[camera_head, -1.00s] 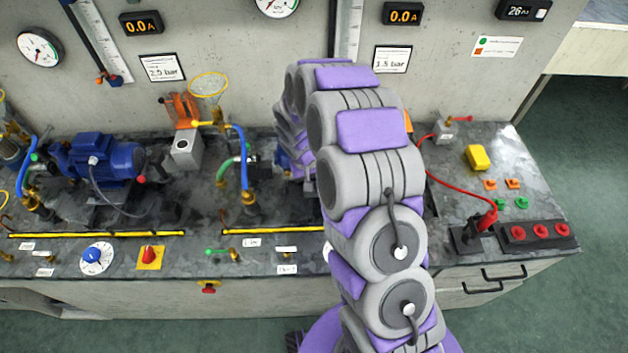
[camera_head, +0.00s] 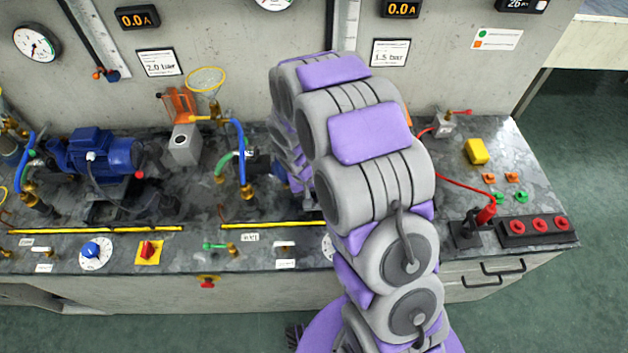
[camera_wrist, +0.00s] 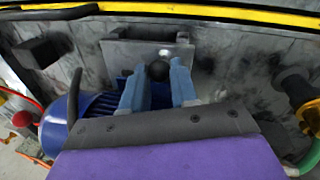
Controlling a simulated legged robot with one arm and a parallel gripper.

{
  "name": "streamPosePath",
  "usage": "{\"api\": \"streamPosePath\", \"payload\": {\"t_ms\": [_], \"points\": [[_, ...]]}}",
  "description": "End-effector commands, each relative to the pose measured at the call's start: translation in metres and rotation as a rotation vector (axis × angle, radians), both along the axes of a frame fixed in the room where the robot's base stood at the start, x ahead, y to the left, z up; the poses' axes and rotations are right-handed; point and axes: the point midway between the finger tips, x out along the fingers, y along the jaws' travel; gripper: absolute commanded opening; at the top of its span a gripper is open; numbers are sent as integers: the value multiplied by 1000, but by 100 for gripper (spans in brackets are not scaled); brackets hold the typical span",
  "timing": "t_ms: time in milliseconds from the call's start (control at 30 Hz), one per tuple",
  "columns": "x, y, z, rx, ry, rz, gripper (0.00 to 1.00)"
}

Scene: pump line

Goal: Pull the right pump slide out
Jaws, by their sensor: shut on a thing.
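In the wrist view, my gripper (camera_wrist: 158,88) has its two blue fingers on either side of a black ball knob (camera_wrist: 158,70). It is shut on this knob. A grey metal slide block (camera_wrist: 150,50) stands just beyond the knob, close to the yellow strip. The right pump's blue ribbed motor (camera_wrist: 98,108) lies beside and partly behind the left finger. The lower part of the motor is hidden by my wrist. In the head view, my arm covers most of the right pump and all of the gripper.
Beside the right pump stand a blue hose (camera_head: 240,150) and brass fittings; one fitting (camera_wrist: 300,90) shows close in the wrist view. A yellow strip (camera_head: 270,225) runs along the bench. A red cable (camera_head: 455,178) and red-button box (camera_head: 540,229) lie to the right.

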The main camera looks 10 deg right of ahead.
Motion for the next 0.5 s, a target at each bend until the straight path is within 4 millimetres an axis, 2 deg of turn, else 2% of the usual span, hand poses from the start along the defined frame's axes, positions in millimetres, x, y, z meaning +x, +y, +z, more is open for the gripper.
{"api": "streamPosePath", "payload": {"t_ms": [100, 200, 500], "points": [[-17, 4, 1, 1, -2, 1, 0], [-24, 6, 1, 3, -7, -1, 0], [-30, 6, 1, 1, -4, -3, 0]]}}
